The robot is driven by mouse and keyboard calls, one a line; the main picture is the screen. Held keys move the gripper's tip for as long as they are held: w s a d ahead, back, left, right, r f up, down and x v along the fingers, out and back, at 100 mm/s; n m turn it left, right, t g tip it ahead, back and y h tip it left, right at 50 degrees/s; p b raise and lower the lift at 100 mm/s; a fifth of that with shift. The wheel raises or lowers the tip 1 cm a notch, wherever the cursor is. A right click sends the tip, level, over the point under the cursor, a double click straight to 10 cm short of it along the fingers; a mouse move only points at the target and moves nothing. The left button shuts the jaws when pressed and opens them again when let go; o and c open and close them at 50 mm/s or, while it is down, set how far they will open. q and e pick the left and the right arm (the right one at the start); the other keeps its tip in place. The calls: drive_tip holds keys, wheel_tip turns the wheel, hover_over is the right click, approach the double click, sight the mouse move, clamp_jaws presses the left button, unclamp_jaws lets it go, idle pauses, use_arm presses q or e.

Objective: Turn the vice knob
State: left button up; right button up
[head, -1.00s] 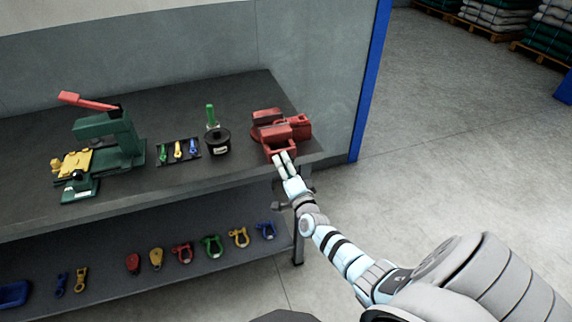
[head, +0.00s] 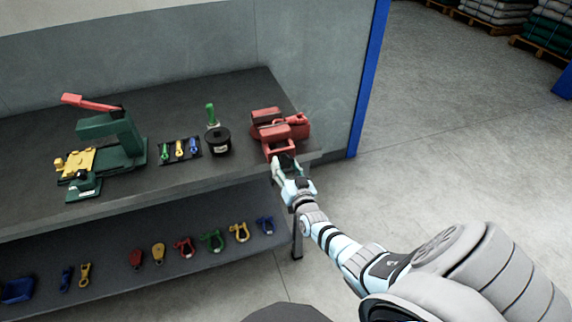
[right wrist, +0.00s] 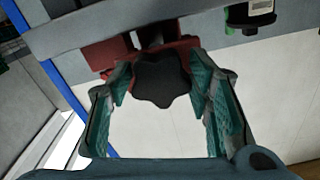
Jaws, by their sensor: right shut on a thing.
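The red vice (head: 279,128) stands on the right end of the dark workbench, its front facing me. Its knob (right wrist: 162,80) is black and lobed, and it shows in the right wrist view in front of the red vice body (right wrist: 102,55). My right gripper (head: 284,165) reaches the front of the vice from below right. In the right wrist view its green-padded fingers (right wrist: 165,88) stand one on each side of the knob and are shut on it. In the head view the fingers partly hide the knob. My left gripper is not in view.
A green press with a red lever (head: 112,137) stands further left. The lower shelf (head: 110,285) holds several coloured shackles.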

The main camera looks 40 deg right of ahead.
drive_tip(key=n, duration=0.4)
drive_tip(key=n+p, duration=0.1)
drive_tip(key=n, duration=0.1)
drive_tip(key=shift+w+d+r, duration=0.1)
drive_tip(key=shift+d+r, duration=0.1)
drive_tip(key=shift+r, duration=0.1)
drive_tip(key=n+p, duration=0.1)
drive_tip(key=n, duration=0.4)
drive_tip(key=shift+d+n, duration=0.1)
drive_tip(key=shift+n, duration=0.3)
drive_tip(key=n, duration=0.5)
drive_tip(key=shift+r, duration=0.2)
drive_tip(key=n+p, duration=0.1)
drive_tip(key=n, duration=0.4)
drive_tip(key=shift+d+r, duration=0.1)
drive_tip(key=shift+n, duration=0.4)
drive_tip(key=o, duration=1)
drive_tip(key=shift+c, duration=0.2)
drive_tip(key=shift+o, duration=0.8)
drive_tip(key=shift+f, duration=0.25)
